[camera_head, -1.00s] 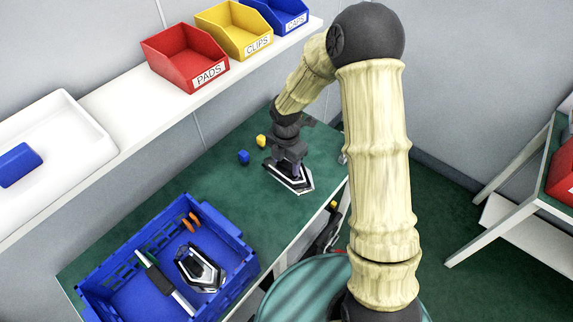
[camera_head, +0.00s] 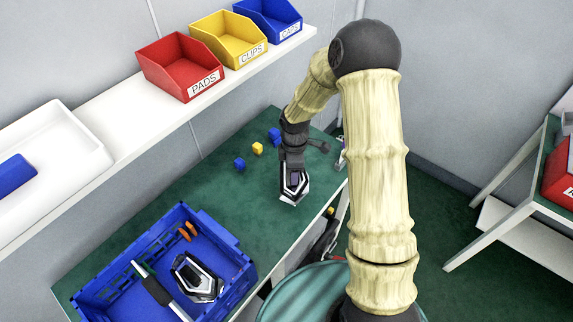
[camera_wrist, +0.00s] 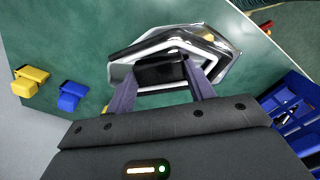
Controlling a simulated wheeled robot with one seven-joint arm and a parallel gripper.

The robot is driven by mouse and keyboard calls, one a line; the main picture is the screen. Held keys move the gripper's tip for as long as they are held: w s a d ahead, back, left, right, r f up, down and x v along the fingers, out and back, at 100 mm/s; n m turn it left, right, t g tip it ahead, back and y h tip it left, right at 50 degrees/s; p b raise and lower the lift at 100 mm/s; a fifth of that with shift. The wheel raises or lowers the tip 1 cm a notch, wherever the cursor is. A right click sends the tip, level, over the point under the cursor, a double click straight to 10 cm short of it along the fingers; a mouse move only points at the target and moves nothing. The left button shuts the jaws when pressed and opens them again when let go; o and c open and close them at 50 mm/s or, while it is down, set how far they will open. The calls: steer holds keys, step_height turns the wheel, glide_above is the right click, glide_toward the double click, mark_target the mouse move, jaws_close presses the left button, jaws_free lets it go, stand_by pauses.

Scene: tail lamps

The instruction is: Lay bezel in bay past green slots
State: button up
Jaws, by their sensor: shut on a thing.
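My gripper (camera_head: 293,176) is shut on a bezel (camera_head: 294,190), a pointed chrome-and-black frame, over the green table top. In the wrist view the bezel (camera_wrist: 205,45) lies across the far side of my fingers (camera_wrist: 160,85). It is tilted in the head view, and I cannot tell its height above the table. A similar bezel (camera_head: 196,278) lies in the blue crate (camera_head: 238,258) at the lower left, beside a grey-and-black divider (camera_head: 153,284). Two orange pieces (camera_head: 188,231) are at the crate's far side. I see no green slots that I can make out.
Red, yellow and blue bins (camera_head: 182,66) and a white tray (camera_head: 55,150) stand on the shelf. The table between gripper and crate is clear.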

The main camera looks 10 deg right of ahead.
steer(key=d+f+m, duration=0.1)
steer(key=m, duration=0.3)
steer(key=w+d+f+m, duration=0.1)
steer(key=d+m, duration=0.1)
steer(key=m, duration=0.3)
steer(key=d+f+m, duration=0.1)
steer(key=d+m, duration=0.1)
steer(key=m, duration=0.2)
steer(key=shift+w+d+f, duration=0.1)
steer(key=shift+w+f, duration=0.1)
steer(key=shift+w, duration=0.1)
steer(key=m, duration=0.1)
steer(key=d+m, duration=0.1)
steer(key=f+m, duration=0.1)
steer(key=m, duration=0.1)
steer(key=shift+w+d, duration=0.15)
steer(key=shift+d, duration=0.1)
